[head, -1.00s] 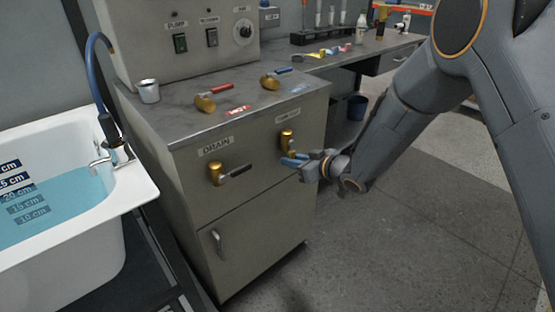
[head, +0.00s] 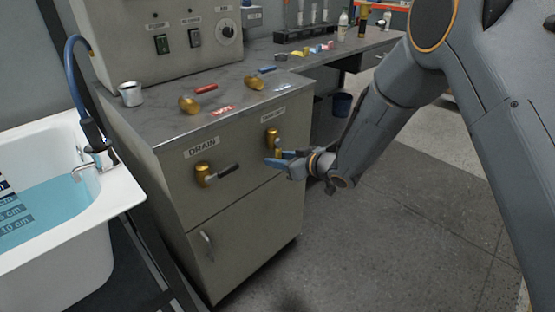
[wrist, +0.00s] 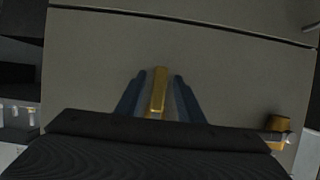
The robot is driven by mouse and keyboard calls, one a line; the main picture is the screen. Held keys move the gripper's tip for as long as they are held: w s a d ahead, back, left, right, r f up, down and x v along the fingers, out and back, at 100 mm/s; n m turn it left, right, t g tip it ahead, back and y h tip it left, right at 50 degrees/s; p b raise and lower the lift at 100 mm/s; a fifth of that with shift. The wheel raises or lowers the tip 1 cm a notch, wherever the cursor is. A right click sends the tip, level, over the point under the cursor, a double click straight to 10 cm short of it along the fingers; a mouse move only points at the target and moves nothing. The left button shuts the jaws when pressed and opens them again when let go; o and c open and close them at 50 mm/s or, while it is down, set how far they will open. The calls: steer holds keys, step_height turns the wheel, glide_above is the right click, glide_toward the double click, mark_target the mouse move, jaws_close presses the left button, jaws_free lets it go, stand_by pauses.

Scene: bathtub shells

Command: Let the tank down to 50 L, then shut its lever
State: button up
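The right-hand brass valve (head: 272,137) is on the cabinet front under a small label that I cannot read. My gripper (head: 278,159), with blue fingers, is just below and in front of it. In the wrist view my gripper (wrist: 158,97) has its fingers on either side of a brass piece (wrist: 158,92), with narrow gaps showing at both sides. The DRAIN valve (head: 203,174) is to the left, its dark lever pointing right; its brass body probably shows in the wrist view (wrist: 277,124). The tub (head: 125,195) holds blue water (head: 60,212) against a cm scale. No litre reading shows.
On the cabinet top (head: 165,125) are a red-handled valve (head: 190,104), a blue-handled valve (head: 255,82) and a metal cup (head: 131,94). A blue hose tap (head: 92,130) stands by the tub. Open floor (head: 380,255) lies right of the cabinet.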

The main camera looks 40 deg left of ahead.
steer(key=v, duration=0.7)
steer(key=shift+d, duration=0.35)
steer(key=shift+r, duration=0.15)
